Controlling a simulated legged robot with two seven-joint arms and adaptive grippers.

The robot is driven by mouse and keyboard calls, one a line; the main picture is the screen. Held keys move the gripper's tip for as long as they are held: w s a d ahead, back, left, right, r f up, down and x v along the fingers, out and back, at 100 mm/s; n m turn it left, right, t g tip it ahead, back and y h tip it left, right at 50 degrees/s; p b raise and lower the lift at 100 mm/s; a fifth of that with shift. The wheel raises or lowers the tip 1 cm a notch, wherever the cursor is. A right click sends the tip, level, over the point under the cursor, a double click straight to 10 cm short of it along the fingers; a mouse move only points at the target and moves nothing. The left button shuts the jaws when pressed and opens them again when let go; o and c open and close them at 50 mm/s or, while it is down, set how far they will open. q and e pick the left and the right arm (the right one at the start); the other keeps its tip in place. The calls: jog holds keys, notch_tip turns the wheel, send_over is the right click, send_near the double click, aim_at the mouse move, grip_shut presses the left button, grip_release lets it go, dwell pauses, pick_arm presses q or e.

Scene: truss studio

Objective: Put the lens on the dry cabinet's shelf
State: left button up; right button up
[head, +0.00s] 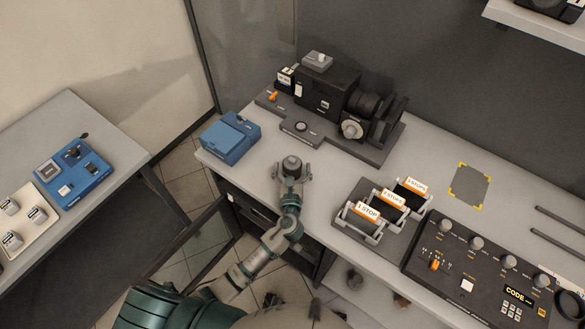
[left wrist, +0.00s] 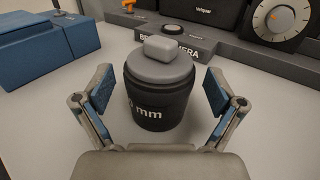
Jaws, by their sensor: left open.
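The lens is a black barrel with a grey cap on top and white "mm" lettering. It stands upright on the grey counter in the left wrist view (left wrist: 158,105) and also shows in the head view (head: 291,162). My left gripper (head: 292,177) is open, with one finger on each side of the lens; in the left wrist view (left wrist: 160,100) gaps show between the pads and the barrel. What looks like the dry cabinet (head: 246,208) is a dark unit under the counter, with a framed glass door (head: 190,247) swung outward. Its shelf is mostly hidden. My right gripper is not in view.
A blue box (head: 230,138) stands left of the lens, and a large black camera (head: 330,92) on a base stands behind it. A rack of labelled filters (head: 379,208) and a control panel (head: 475,265) are to the right. A side table (head: 115,148) stands at left.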

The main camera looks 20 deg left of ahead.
pick_arm(q)
jog(key=shift+c, duration=0.3)
jog(key=c, duration=1.6)
jog(key=shift+r, duration=0.1)
grip_shut()
